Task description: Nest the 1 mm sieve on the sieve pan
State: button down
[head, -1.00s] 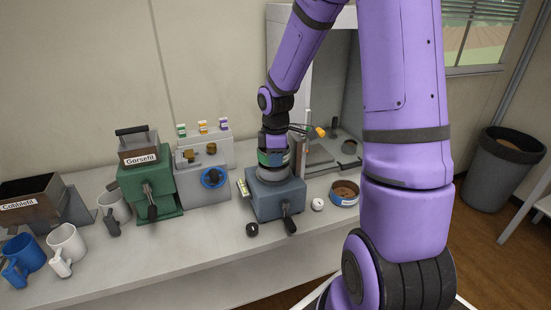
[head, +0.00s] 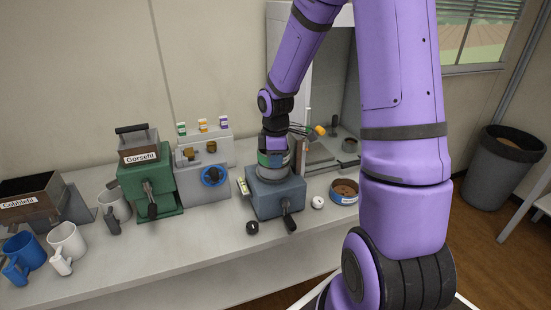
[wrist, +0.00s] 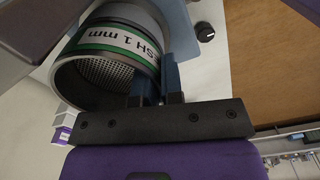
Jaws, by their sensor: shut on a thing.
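The 1 mm sieve is a metal ring with a green-and-white label and a mesh floor; in the wrist view the sieve (wrist: 105,62) is in my jaws. In the head view the sieve (head: 267,159) shows just under my gripper (head: 272,148). My gripper (wrist: 158,92) is shut on the sieve's rim wall. Below the sieve is a grey round part (head: 268,172) on top of a blue-grey machine (head: 276,194) with a front lever. I cannot tell whether this round part is the sieve pan, or whether the sieve touches it.
A blue-banded round dish with brown contents (head: 345,191) and a small white round item (head: 317,203) stand right of the machine. A black knob (head: 252,227) is in front. A green machine (head: 150,190) and mugs (head: 66,243) stand left.

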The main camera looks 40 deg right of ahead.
jog(key=shift+f, duration=0.15)
jog(key=c, duration=1.2)
grip_release()
notch_tip(320, 180, up, 10)
jog(key=shift+r, duration=0.25)
jog(key=shift+s+a+r, duration=0.1)
jog(key=shift+r, duration=0.2)
jog(key=s+a+r+m+t, duration=0.1)
jog(key=s+a+r+m, duration=0.2)
jog(key=s, duration=0.4)
jog(key=s+a+r+m+t, duration=0.2)
jog(key=s+a+r+m, duration=0.2)
jog(key=s+r, duration=0.3)
jog(key=s+a+r+m+t, duration=0.2)
jog(key=s+a+r+m, duration=0.1)
jog(key=s, duration=0.5)
jog(key=shift+s+a+r+m, duration=0.1)
jog(key=shift+a+r+m, duration=0.05)
jog(key=shift+r+m, duration=0.3)
jog(key=shift+s+a+r+m, duration=0.1)
jog(key=shift+r+m, duration=0.25)
jog(key=shift+r, duration=0.15)
